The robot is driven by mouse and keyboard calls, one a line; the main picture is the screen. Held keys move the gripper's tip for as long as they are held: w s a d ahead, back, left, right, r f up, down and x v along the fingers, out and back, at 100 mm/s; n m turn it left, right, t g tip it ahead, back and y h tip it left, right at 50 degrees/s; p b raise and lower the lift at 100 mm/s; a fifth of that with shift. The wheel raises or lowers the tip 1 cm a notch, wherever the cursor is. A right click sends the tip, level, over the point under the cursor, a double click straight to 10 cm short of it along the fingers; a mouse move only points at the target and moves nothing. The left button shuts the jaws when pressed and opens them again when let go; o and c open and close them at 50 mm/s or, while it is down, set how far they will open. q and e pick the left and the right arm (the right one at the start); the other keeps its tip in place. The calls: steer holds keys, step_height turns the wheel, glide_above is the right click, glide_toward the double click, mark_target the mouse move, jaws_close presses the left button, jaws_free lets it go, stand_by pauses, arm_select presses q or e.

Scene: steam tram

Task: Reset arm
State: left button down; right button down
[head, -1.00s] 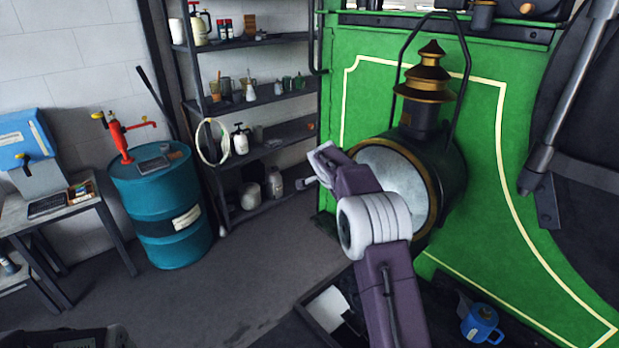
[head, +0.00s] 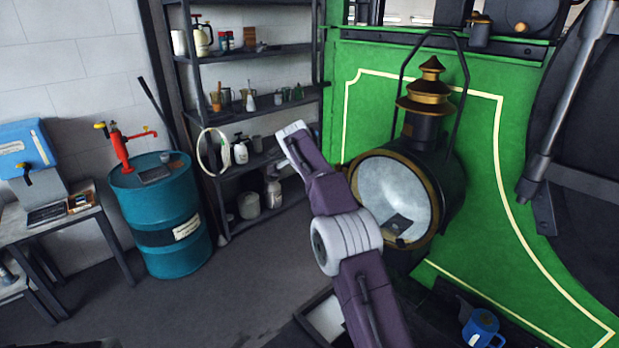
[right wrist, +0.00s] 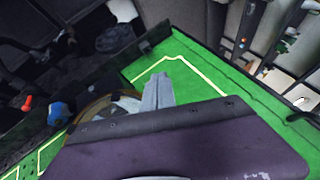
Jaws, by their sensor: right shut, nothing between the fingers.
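My right arm rises from the bottom middle of the head view, in front of the lamp's left edge. Its right gripper (head: 291,131) is up near the shelves and apart from them. In the right wrist view the grey fingers (right wrist: 157,92) are together with nothing between them. The large lamp (head: 433,135), black with brass trim, is fixed to the green tram front (head: 480,130). A small dark piece (head: 398,224) shows at the bottom of its round glass. My left gripper is not in view.
A shelf rack (head: 262,103) with bottles and jars stands behind my gripper. A teal drum (head: 160,215) with a red pump (head: 121,147) and a side table (head: 58,222) are at left. A blue can (head: 481,327) sits low right. The floor between is clear.

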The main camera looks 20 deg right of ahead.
steer(key=s+a+f+n+g+y+b, duration=0.1)
steer(key=s+a+f+n+b, duration=0.2)
steer(key=s+f, duration=0.8)
steer(key=s+a+f+n+g+y+b, duration=0.2)
steer(key=s+f+n+b, duration=0.4)
steer(key=s+f, duration=0.5)
steer(key=s+a+f+n+g+y+b, duration=0.1)
steer(key=s+a+f+n+b, duration=0.3)
steer(key=s+f+n, duration=0.3)
steer(key=s+a+f, duration=0.1)
steer(key=s+f, duration=0.4)
steer(key=s, duration=0.2)
steer(key=shift+g+y+b, duration=0.3)
steer(key=shift+y, duration=0.1)
